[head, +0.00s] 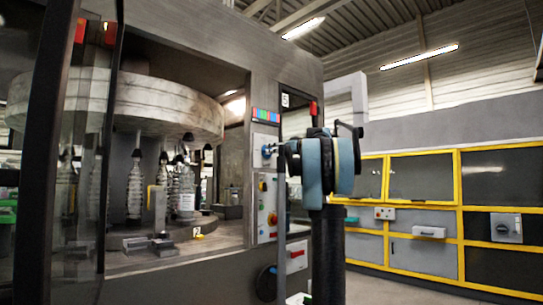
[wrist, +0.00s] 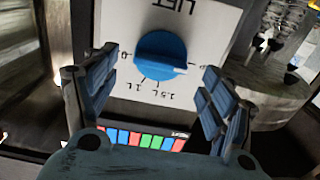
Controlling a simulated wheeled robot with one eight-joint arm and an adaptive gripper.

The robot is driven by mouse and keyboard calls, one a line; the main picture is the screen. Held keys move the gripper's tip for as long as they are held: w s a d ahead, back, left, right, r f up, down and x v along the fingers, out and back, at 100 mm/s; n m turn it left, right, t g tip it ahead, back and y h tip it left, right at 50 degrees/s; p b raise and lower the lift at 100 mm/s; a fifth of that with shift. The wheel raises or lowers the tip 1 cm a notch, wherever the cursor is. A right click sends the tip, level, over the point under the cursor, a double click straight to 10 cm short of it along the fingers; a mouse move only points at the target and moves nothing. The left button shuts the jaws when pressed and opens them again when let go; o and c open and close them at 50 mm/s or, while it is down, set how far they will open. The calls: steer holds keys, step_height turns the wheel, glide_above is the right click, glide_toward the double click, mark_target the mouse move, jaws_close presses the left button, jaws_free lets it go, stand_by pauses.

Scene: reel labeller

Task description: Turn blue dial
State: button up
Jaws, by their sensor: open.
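The blue dial (wrist: 160,56) sits on a white plate (wrist: 205,25) marked "LIFT", "1 L" and "1.5 L", which appears upside down in the wrist view. In the head view the dial (head: 267,151) is small on the machine's front panel. My gripper (wrist: 158,85) is open, with one blue-padded finger on each side of the dial and a visible gap to it. In the head view my gripper (head: 284,156) is just right of the dial, level with it.
A strip of coloured blocks (head: 265,115) is above the dial plate. Below it is a panel with red and yellow controls (head: 268,205). A machine with a round drum (head: 160,100) stands left. Yellow-framed grey cabinets (head: 415,180) line the right wall.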

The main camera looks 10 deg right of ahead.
steer(key=shift+x, duration=1.85)
steer(key=c, duration=1.1)
